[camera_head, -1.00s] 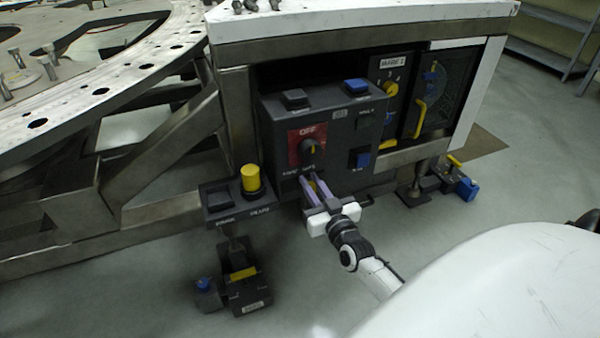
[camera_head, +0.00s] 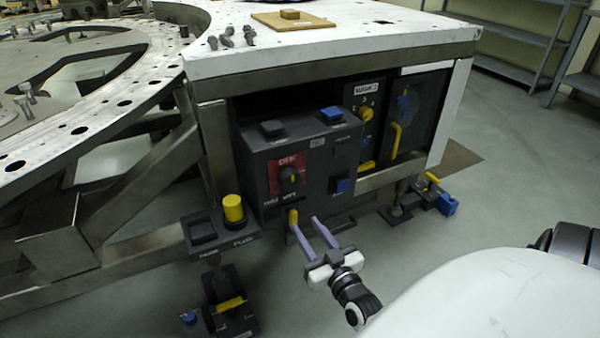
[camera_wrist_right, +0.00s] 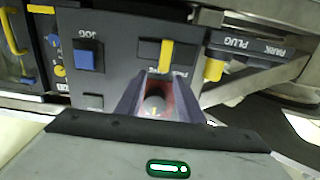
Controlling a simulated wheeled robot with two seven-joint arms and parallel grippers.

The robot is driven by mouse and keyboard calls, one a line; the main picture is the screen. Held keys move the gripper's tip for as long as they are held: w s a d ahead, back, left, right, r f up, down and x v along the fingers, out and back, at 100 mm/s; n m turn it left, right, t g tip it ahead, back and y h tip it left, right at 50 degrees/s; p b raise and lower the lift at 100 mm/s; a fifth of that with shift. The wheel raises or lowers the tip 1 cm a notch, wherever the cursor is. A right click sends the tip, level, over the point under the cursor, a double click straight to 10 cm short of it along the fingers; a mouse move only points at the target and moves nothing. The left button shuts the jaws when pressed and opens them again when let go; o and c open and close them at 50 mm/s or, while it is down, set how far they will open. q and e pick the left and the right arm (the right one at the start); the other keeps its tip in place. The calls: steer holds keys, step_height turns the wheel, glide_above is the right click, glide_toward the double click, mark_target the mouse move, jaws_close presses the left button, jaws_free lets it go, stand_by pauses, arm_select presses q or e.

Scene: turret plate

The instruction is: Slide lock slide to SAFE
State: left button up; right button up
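The yellow lock slide (camera_head: 293,217) sits low on the front of the dark control box (camera_head: 318,160), below the red plate with the dial (camera_head: 290,180). It stands roughly under the right-hand of two small labels, which are too blurred to read surely. The yellow slide also shows in the right wrist view (camera_wrist_right: 166,55), upright across a dark slot. My right gripper (camera_head: 304,220) has its lavender fingers apart with nothing held. Its left fingertip overlaps the slide's lower edge in the head view; contact cannot be told. My left gripper is not in view.
A small box with a yellow plug (camera_head: 233,208) juts out left of the control box. A blue button (camera_head: 342,186) is right of the dial. A dark yellow-topped unit (camera_head: 230,305) stands on the floor below. Floor right of my gripper is clear.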

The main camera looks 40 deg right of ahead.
steer(key=shift+v, duration=1.25)
